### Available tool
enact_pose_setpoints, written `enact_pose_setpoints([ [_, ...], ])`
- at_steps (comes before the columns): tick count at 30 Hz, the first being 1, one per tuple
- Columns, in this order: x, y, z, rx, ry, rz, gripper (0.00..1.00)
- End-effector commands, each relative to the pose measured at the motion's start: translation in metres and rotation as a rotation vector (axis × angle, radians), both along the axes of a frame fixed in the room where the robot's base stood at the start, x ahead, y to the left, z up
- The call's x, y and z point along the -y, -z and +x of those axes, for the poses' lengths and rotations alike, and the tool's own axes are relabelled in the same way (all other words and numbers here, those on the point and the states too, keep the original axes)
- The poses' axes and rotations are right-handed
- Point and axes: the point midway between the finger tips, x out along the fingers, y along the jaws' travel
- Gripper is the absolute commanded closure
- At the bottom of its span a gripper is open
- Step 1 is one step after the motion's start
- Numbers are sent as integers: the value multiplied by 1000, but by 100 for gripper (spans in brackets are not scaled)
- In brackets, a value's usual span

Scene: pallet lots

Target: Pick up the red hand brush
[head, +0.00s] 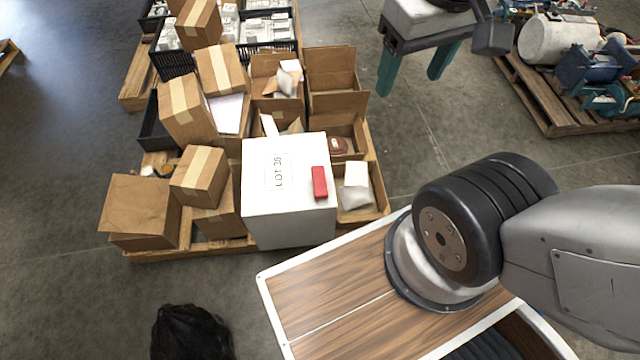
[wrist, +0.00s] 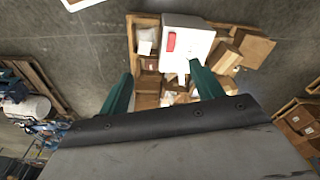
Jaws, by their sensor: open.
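The red hand brush (head: 319,182) lies on top of the white box marked LOT 30 (head: 262,215), near the box's right edge. In the wrist view the brush (wrist: 171,42) shows small on the white box (wrist: 200,42), beyond my fingers. My gripper (wrist: 160,82) is open and empty, its two green fingers spread apart, high above the pallet and apart from the brush. In the head view the green fingers (head: 418,72) show at the top, right of the pallet. Bristles cannot be made out.
Cardboard boxes, some open, crowd the pallet around the white box; a stacked carton (head: 200,177) stands to its left. Black crates (head: 265,48) stand behind. Another loaded pallet (head: 545,110) is at far right. Bare concrete floor lies between the pallets.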

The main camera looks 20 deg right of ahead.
Motion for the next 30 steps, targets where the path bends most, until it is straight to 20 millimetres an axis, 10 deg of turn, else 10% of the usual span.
enact_pose_setpoints([
  [14, -4, 63, 38, -311, -17, -2, 34],
  [30, -13, 227, 124, -501, 41, -20, 34],
])
